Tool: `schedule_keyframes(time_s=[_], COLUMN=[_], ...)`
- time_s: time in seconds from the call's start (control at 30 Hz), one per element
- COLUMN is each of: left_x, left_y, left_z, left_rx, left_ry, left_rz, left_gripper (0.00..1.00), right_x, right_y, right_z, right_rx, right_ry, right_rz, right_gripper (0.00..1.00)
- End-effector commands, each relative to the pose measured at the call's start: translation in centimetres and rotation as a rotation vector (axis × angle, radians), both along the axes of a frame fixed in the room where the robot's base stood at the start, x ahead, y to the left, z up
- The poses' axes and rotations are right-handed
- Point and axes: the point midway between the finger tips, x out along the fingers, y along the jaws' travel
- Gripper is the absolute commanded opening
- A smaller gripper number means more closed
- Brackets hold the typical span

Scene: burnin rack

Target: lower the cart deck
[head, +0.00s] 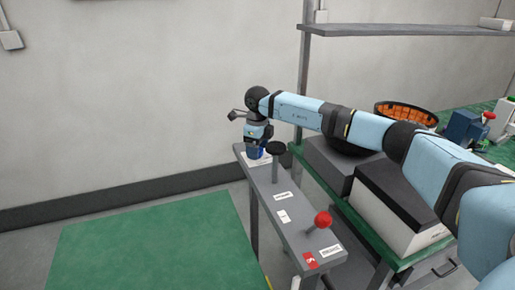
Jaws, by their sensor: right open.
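A narrow grey panel (296,233) on legs stands in the middle of the head view, with several labels on top. A lever with a red ball knob (323,219) rises near its front end. A black round knob (275,148) on a post stands near its far end. My right gripper (257,152) points down over the far end, just left of the black knob. Its jaws are open, small and partly hidden. I cannot tell whether it touches the blue and white item below it. Which surface is the cart deck is not clear. My left gripper is out of view.
Right of the panel, a green-topped bench (424,252) carries a dark grey box (333,167) and a white box with a black top (397,207). An orange-lined basket (404,113) sits behind. A shelf (400,30) hangs above. Green floor (150,243) lies clear on the left.

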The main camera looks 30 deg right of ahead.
Motion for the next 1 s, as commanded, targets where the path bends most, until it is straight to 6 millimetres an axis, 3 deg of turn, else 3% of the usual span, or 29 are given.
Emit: schedule_keyframes(time_s=[0.23,0.47,0.77,1.0], left_x=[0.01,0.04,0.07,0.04], left_y=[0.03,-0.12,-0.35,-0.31], left_z=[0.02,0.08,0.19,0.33], left_rx=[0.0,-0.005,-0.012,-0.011], left_ry=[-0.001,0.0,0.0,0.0], left_rz=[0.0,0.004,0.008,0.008], left_gripper=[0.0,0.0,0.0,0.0], right_x=[-0.01,-0.01,0.0,0.02], right_y=[0.01,0.01,0.0,0.01], right_z=[-0.1,-0.09,-0.05,0.01], right_rx=[0.0,0.0,0.0,0.0], right_ry=[0.0,0.0,0.0,0.0], right_rz=[0.0,0.0,0.026,0.146], right_gripper=[0.67,0.18,0.18,0.18])
